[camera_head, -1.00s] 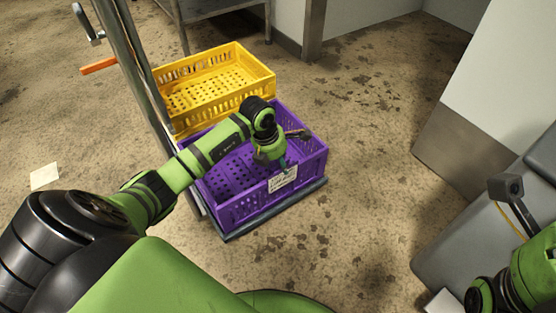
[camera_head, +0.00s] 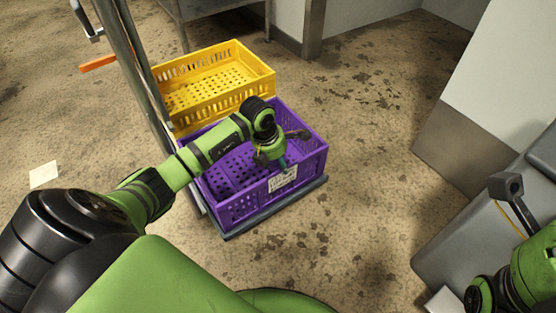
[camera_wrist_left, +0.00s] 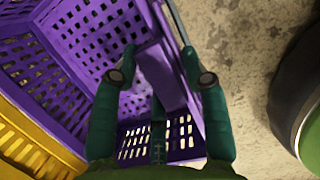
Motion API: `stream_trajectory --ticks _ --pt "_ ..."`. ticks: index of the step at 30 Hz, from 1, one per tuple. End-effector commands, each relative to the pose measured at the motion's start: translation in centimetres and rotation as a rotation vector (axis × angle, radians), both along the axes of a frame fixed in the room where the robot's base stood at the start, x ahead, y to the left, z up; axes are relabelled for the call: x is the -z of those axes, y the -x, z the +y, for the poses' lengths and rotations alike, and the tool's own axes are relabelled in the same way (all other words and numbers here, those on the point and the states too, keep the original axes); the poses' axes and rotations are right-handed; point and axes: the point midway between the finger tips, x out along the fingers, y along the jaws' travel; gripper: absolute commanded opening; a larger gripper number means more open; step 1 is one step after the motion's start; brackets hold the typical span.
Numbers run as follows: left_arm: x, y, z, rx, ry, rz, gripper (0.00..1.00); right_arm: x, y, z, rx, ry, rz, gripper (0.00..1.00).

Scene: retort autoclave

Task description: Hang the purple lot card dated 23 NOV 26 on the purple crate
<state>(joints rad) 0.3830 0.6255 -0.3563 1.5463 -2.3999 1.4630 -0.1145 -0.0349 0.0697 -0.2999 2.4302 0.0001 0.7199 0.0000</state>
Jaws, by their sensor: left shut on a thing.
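The purple crate (camera_head: 240,211) stands on a low dark base, in front of a yellow crate. A white lot card (camera_head: 283,180) with dark print is at the upper part of the crate's near wall; its date is too small to read. My left gripper (camera_head: 284,166) is at the card's top edge, pointing down, and is shut on it. In the left wrist view, the fingers of my left gripper (camera_wrist_left: 158,65) straddle the rim area of the purple crate (camera_wrist_left: 82,62). I cannot tell there whether the card hangs on the rim.
The yellow crate (camera_head: 222,82) sits directly behind the purple one. A metal post (camera_head: 137,70) with an orange handle rises at their left. A grey surface (camera_head: 460,240) is at the right. The floor right of the crates is clear; a pale sheet (camera_head: 43,175) lies far left.

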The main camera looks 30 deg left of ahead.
Motion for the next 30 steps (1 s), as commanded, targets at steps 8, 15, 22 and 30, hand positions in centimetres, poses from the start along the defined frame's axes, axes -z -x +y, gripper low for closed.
stream_trajectory --ticks 8,15,22,30 --pt "0.6 0.0 0.0 0.0 -0.001 -0.001 0.24 0.4 0.0 0.0 0.0 0.001 0.0 0.4" --pt "1.1 0.0 0.0 0.0 0.0 -0.002 0.24 0.7 0.0 0.0 0.0 0.001 0.0 0.4" --pt "1.5 0.0 0.0 0.0 -0.001 -0.001 0.24 1.0 0.0 0.0 0.0 0.001 0.0 0.4" --pt "2.1 0.0 0.0 0.0 -0.001 0.0 0.24 1.4 0.0 0.0 0.0 0.001 0.0 0.4"
